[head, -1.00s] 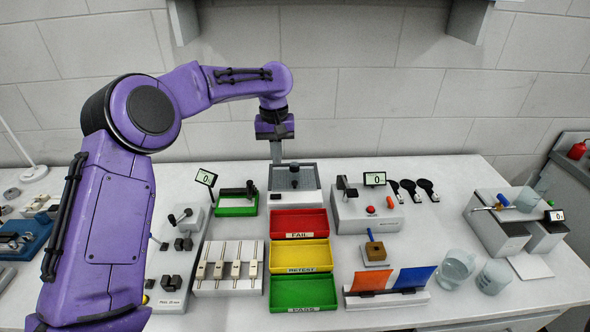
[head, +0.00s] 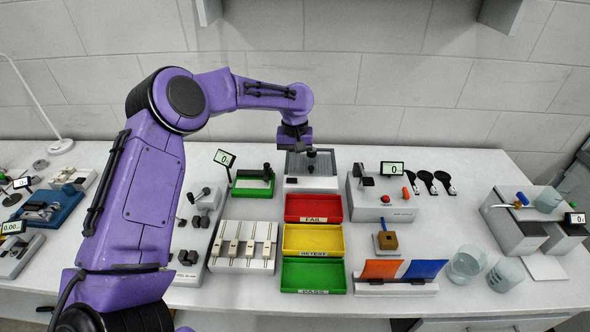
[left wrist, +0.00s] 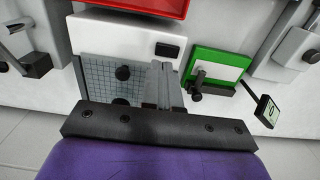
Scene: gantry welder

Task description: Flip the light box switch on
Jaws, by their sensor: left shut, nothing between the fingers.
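The light box (head: 325,183) stands at the back middle of the bench, with a grey gridded top and a white front strip. The left wrist view shows its grid panel (left wrist: 98,70) with dark round knobs on it. The small black switch (left wrist: 168,50) sits on the white strip; whether it is on or off I cannot tell. My left gripper (head: 298,149) is over the back left of the light box, pointing down. Its fingers (left wrist: 163,72) are shut and empty, lined up near the switch in the left wrist view; contact cannot be told. My right gripper is not in view.
A green-framed fixture (head: 252,191) with a small display stands left of the light box. Red (head: 313,220), yellow (head: 288,240) and green (head: 290,277) trays lie in front. A grey box with a red button (head: 375,205) stands to the right. The wall is behind.

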